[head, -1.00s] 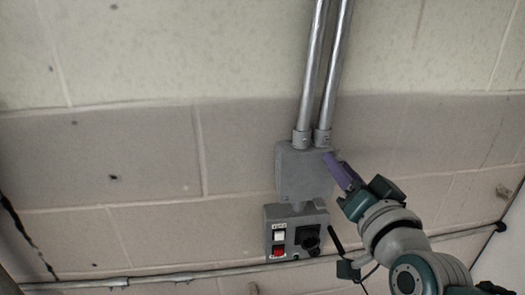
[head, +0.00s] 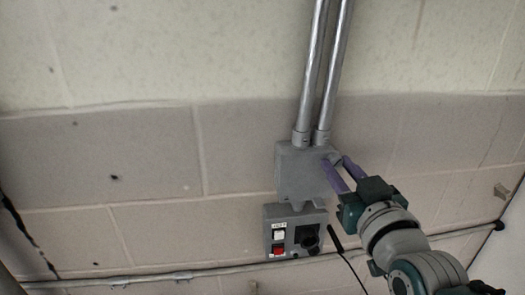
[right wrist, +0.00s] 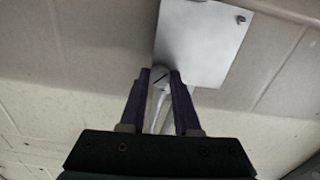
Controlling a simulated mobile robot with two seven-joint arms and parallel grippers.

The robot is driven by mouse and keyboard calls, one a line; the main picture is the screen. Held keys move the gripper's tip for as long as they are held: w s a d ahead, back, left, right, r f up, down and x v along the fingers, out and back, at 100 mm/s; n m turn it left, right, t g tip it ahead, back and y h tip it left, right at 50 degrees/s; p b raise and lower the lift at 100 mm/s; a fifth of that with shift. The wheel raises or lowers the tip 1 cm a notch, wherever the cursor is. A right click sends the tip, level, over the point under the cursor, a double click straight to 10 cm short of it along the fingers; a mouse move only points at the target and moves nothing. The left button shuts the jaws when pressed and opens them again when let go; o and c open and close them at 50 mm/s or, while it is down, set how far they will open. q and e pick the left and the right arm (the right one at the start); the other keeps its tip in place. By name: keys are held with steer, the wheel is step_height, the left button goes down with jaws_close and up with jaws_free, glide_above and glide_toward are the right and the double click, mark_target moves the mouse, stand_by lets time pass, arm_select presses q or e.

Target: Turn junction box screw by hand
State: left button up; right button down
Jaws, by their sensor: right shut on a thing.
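The grey junction box (head: 297,178) is fixed to the wall below two metal pipes. It also shows in the right wrist view as a pale flat cover (right wrist: 208,42). A round slotted screw (right wrist: 160,78) sits at the cover's near corner, between my purple fingertips. My right gripper (head: 335,160) reaches in from the right to the box's upper right corner. In the right wrist view, the right gripper (right wrist: 160,82) has its two fingers on either side of the screw and is shut on it. My left gripper is in neither view.
A switch box (head: 296,231) with a white button, a red button and a black knob is mounted below. Two pipes (head: 325,70) run up from the junction box. A thin conduit (head: 180,274) crosses the wall lower down.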

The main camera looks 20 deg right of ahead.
stand_by(0.4)
steer(key=c, duration=0.6)
jaws_free()
steer(key=b+v, duration=0.1)
steer(key=v, duration=0.9)
steer(key=shift+b, duration=0.3)
steer(key=shift+w+d, duration=0.1)
